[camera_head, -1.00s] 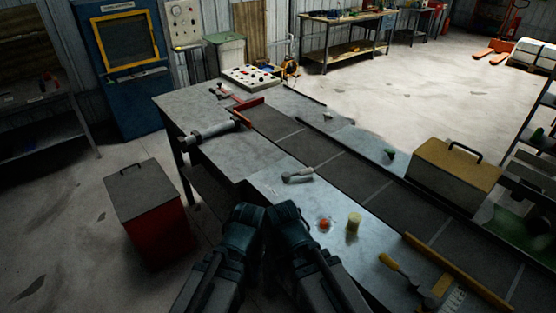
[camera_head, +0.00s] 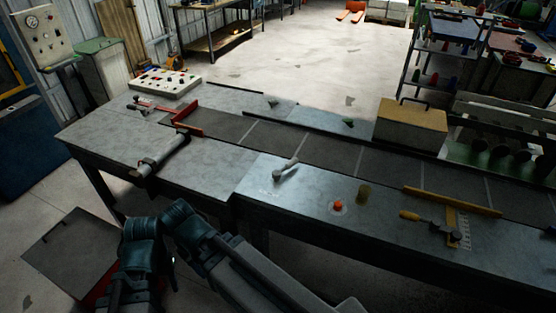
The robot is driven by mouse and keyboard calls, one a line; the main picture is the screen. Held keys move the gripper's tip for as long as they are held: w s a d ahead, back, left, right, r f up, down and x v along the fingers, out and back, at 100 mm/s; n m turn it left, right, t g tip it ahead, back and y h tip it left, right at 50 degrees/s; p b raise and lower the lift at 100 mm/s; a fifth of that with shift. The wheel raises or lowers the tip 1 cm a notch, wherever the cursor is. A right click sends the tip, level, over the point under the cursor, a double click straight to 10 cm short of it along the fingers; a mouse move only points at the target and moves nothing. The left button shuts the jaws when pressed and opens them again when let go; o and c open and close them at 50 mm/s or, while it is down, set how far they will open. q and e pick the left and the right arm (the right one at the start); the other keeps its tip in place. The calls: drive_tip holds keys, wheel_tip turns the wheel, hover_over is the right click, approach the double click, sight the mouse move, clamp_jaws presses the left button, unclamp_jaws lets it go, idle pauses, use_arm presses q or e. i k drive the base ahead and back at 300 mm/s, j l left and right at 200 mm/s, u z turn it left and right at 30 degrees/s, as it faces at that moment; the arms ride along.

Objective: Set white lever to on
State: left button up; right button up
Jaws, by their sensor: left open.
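The white lever (camera_head: 287,170) is a short pale handle on the grey metal bench top, near the middle of the head view. Its handle slants toward the far right, and small markings lie on the bench by its near end. My left gripper (camera_head: 141,228) is at the lower left, off the near edge of the bench and well left of the lever; it is open and touches nothing that I can see. My right arm (camera_head: 240,265) reaches in from the lower right beside it, also apart from the lever; its jaws cannot be made out.
A grey roller-like bar (camera_head: 163,153) is left. A yellow-handled tool (camera_head: 425,220) and a tan box (camera_head: 412,125) are right. A grey-lidded bin (camera_head: 70,250) stands below left.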

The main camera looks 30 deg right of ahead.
sight(276, 175)
drive_tip(key=z, duration=1.1)
